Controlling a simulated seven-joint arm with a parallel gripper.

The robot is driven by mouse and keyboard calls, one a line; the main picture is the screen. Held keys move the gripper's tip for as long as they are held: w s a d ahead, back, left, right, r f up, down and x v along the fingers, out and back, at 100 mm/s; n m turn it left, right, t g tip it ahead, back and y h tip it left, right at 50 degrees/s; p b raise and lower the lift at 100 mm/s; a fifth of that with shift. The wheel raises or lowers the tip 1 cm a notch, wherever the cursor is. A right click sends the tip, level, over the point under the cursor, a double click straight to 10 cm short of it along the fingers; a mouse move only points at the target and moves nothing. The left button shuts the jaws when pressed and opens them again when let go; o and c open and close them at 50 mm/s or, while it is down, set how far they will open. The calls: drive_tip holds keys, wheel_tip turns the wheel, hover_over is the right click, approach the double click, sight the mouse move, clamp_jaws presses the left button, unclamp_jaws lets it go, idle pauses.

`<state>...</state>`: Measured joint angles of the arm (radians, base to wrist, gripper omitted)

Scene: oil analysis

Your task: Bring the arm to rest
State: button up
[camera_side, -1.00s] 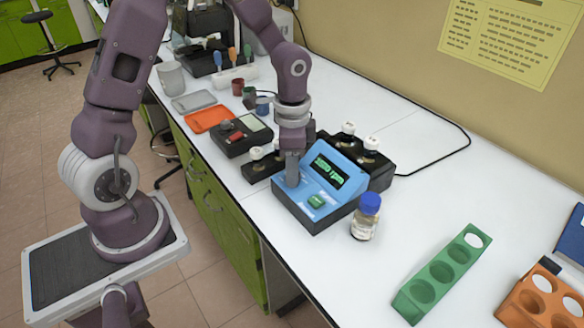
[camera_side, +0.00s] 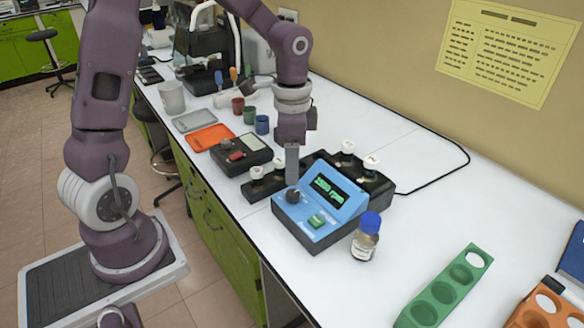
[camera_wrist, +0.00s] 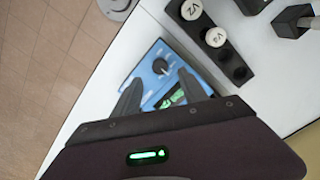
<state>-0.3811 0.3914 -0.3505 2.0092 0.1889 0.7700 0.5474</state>
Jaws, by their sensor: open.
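My gripper (camera_side: 292,168) points down above the left part of a blue instrument (camera_side: 318,220) with a green-lit display and a green button. A dark round knob (camera_side: 292,196) on the instrument shows just below the fingertips. In the wrist view my gripper (camera_wrist: 158,90) has its two fingers apart with nothing between them. The knob (camera_wrist: 161,67) shows beyond the fingers, apart from them, and the instrument's display is partly hidden by the right finger.
A blue-capped bottle (camera_side: 366,236) stands right of the instrument. Black holders with white-capped vials (camera_side: 371,163) stand behind it. A green rack (camera_side: 445,290) and an orange rack (camera_side: 545,308) are at front right. A dark device (camera_side: 240,155) and orange tray (camera_side: 210,138) lie left.

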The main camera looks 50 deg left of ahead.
drive_tip(key=s+d+r+n+t, duration=0.2)
drive_tip(key=s+r, duration=0.4)
drive_tip(key=s, duration=0.3)
drive_tip(key=s+d+r+n+t, duration=0.1)
drive_tip(key=s+r+n+t, duration=0.2)
drive_tip(key=s+r+n, duration=0.2)
drive_tip(key=s+r, duration=0.2)
drive_tip(key=s, duration=0.2)
drive_tip(key=shift+s+d+t, duration=0.15)
drive_tip(key=shift+d+t, duration=0.15)
drive_tip(key=shift+d, duration=0.1)
